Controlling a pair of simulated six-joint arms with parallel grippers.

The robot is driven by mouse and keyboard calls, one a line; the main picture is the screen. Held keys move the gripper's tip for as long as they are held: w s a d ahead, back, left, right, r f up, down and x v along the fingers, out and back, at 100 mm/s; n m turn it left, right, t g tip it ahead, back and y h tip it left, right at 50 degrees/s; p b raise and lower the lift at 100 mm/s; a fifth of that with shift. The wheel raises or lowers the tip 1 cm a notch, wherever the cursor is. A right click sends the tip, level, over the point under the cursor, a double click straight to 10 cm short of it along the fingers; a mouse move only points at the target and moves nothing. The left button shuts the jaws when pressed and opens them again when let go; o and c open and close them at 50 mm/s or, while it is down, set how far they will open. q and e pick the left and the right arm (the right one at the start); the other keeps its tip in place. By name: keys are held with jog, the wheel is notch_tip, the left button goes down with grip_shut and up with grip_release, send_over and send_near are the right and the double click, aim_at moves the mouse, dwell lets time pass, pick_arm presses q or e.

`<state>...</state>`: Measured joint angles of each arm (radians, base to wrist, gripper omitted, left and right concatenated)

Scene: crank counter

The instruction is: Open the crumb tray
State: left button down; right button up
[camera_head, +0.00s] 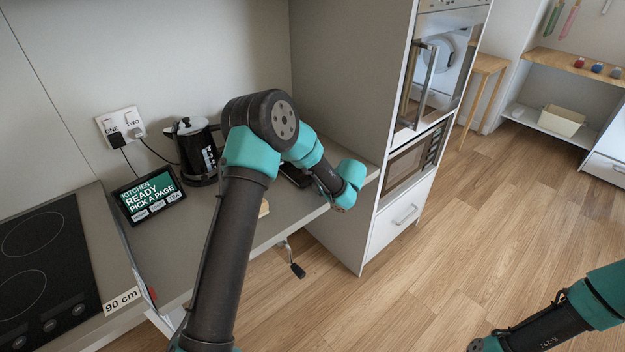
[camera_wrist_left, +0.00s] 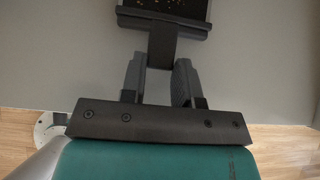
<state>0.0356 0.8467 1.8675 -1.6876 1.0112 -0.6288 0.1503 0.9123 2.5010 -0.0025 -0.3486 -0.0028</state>
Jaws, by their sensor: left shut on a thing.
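In the left wrist view the crumb tray (camera_wrist_left: 190,10) shows at the top edge as a dark tray with yellowish crumbs on it. A dark tab (camera_wrist_left: 163,44) sticks out from its front lip. My left gripper (camera_wrist_left: 160,68) is shut on this tab, one finger on each side. The rest of the tray is cut off by the frame. In the head view my left arm reaches over the counter, and its links largely hide the gripper and the tray. A dark shape beside the wrist there is too covered to name. My right gripper is outside the views.
A kettle (camera_head: 195,150), a kitchen screen (camera_head: 150,195) and a cooktop (camera_head: 40,265) stand left of my left arm. A crank handle (camera_head: 297,269) hangs below the counter front. A tall oven cabinet (camera_head: 350,90) bounds the counter on the right.

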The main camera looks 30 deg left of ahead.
pick_arm(q)
jog(key=c, duration=1.1)
grip_release()
jog(key=shift+r, duration=0.1)
jog(key=v, duration=1.7)
jog(key=shift+d, duration=0.15)
jog(key=shift+s, duration=0.1)
jog(key=s+d+f+n+g+h, duration=0.1)
jog(key=s+f+n+g+h, duration=0.3)
jog(key=s+f, duration=0.55)
jog(key=s+d+f+n+g+h, duration=0.15)
jog(key=s+f+n+h, duration=0.45)
jog(key=f, duration=0.6)
jog(key=s+a+f+n+t, duration=0.1)
jog(key=s+f+n, duration=0.1)
jog(key=s+n, duration=0.2)
jog(key=s+a+f+n+h, duration=0.1)
jog(key=s+f+n, duration=0.2)
jog(key=s+n, duration=0.2)
jog(key=s+a+f+n+t+h, duration=0.1)
jog(key=s+f+n, duration=0.2)
jog(key=s+n, duration=0.2)
jog(key=shift+s+t, duration=0.15)
jog(key=shift+t, duration=0.2)
jog(key=shift+d, duration=0.1)
